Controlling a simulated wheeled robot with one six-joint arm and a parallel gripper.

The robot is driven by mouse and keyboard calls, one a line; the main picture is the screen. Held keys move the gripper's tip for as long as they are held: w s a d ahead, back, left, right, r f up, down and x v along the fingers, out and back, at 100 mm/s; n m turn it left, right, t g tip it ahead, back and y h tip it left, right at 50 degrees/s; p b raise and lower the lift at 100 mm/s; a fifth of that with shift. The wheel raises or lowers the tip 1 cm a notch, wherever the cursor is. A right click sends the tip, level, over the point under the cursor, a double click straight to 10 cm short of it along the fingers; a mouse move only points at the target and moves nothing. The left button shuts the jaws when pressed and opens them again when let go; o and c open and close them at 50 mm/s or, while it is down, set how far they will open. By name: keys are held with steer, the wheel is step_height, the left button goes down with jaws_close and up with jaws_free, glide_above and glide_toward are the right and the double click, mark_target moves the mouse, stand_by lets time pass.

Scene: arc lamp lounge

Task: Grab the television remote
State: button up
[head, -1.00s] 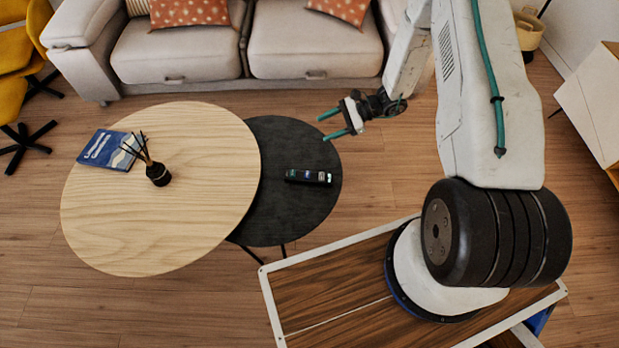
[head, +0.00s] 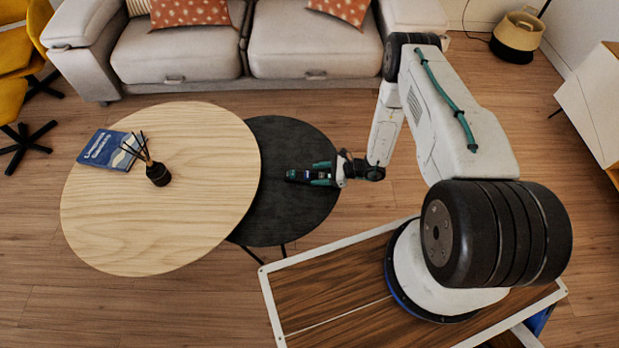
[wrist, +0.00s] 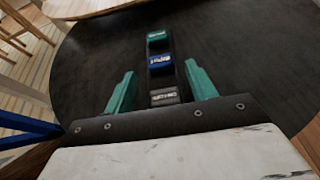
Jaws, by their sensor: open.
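The television remote (head: 297,175) is a slim black bar with green, blue and grey labelled blocks on its top. It lies on the dark round table (head: 285,220), near the table's right side in the head view. My gripper (head: 321,174) is open at the remote's right end, with its teal fingers pointing left along it. In the wrist view the remote (wrist: 159,62) runs away from me, its near end between the two open fingers (wrist: 160,88). Space shows between each finger and the remote. The exact finger height above the table is hard to tell.
A higher pale wooden round table (head: 200,230) overlaps the dark table's left side. It holds a blue book (head: 108,150) and a black reed diffuser (head: 158,174). A beige sofa (head: 310,55) stands behind. Floor is free right of the dark table.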

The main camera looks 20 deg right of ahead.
steer(key=shift+x, duration=1)
steer(key=shift+c, duration=0.3)
steer(key=c, duration=0.9)
steer(key=shift+r, duration=0.1)
